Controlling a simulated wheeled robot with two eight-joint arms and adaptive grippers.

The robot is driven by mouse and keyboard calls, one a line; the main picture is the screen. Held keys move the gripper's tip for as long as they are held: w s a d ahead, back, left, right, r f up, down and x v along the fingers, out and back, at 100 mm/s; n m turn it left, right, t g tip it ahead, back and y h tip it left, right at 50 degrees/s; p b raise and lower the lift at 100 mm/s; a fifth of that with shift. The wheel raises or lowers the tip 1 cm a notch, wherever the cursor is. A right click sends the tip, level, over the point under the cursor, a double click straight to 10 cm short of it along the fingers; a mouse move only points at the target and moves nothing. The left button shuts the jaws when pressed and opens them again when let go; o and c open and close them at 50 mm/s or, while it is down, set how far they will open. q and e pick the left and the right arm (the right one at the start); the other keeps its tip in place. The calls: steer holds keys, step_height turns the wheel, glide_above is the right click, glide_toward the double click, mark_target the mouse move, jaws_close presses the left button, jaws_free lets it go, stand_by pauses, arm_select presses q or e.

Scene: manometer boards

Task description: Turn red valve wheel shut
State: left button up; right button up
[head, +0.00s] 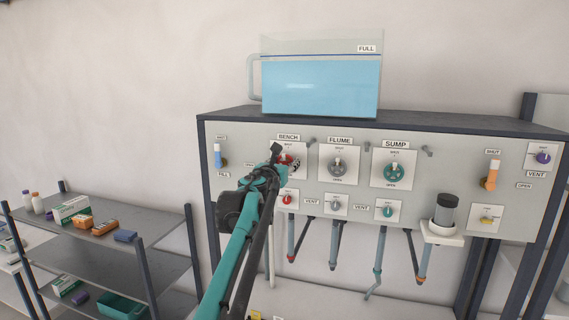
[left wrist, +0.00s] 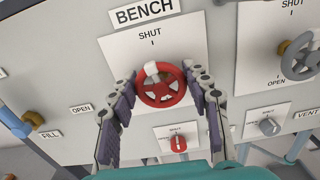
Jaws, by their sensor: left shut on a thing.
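The red valve wheel (left wrist: 171,97) is on the BENCH plate (left wrist: 180,47) of the board. It also shows in the head view (head: 291,163), partly hidden behind my gripper. A white mark on its rim is at the top, near the SHUT tick. My left gripper (left wrist: 163,92) is shut on the wheel, with one padded finger at its left side and one at its right. In the head view my left gripper (head: 279,161) reaches the board from below. My right gripper is not in view.
A grey FLUME wheel (head: 338,167) and a teal SUMP wheel (head: 394,173) sit to the right. A small red vent knob (left wrist: 179,143) is just below the red wheel. A water tank (head: 320,88) stands on top. A shelf rack (head: 150,262) is at left.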

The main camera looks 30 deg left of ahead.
arm_select(q)
steer(key=shift+d+f+m, duration=0.1)
steer(key=shift+m, duration=0.9)
steer(key=o, duration=1.2)
steer(key=v, duration=1.2)
